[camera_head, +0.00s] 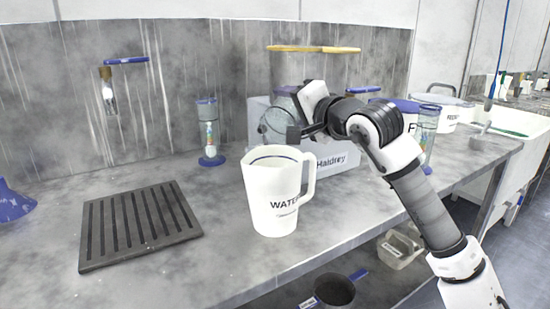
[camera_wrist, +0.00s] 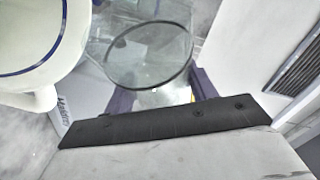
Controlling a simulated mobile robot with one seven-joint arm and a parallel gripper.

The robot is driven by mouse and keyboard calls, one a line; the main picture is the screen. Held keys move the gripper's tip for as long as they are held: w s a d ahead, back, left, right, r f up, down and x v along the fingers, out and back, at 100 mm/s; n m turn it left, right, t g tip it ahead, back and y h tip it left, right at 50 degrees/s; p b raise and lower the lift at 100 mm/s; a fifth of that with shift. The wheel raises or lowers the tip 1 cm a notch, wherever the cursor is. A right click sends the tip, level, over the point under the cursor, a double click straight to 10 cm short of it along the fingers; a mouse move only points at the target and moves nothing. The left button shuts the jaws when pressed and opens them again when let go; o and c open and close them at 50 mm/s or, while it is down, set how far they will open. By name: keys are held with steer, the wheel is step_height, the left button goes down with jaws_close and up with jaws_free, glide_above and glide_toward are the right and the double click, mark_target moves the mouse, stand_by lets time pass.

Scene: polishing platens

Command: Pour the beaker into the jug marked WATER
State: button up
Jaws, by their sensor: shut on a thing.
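The white jug (camera_head: 272,215) marked WATER stands upright on the grey counter, its handle to the right. Its rim and handle also show at the upper left of the wrist view (camera_wrist: 40,38). My gripper (camera_head: 296,132) is behind and above the jug's right side. It is shut on a clear glass beaker (camera_wrist: 150,52), whose round rim shows in the wrist view. In the head view the beaker (camera_head: 276,124) appears tilted, just above and behind the jug's rim. I cannot tell whether liquid is in it. The fingers are mostly hidden.
A box marked Haldrey (camera_head: 338,158) stands behind the jug. A black slotted grate (camera_head: 138,225) lies at the left. A blue-based glass tube (camera_head: 210,140) stands at the back. Lidded white tubs (camera_head: 440,112) are at the right. Counter between grate and jug is clear.

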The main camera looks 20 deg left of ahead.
steer(key=shift+s+r+n+b, duration=0.3)
steer(key=shift+n+b, duration=0.3)
steer(key=shift+b, duration=0.25)
steer(key=shift+w+r+m+p, duration=0.2)
steer(key=shift+r+m+p, duration=0.1)
steer(key=shift+p, duration=0.65)
steer(key=f+m+p, duration=0.1)
steer(key=p, duration=0.1)
steer(key=w+f+m+g+p, duration=0.1)
steer(key=p, duration=0.1)
steer(key=shift+w+d+m+h+p, duration=0.1)
steer(key=shift+w+m+h+p, duration=0.15)
steer(key=shift+m+h+p, duration=0.15)
steer(key=shift+f, duration=0.25)
steer(key=shift+w, duration=0.1)
steer(key=shift+p, duration=0.5)
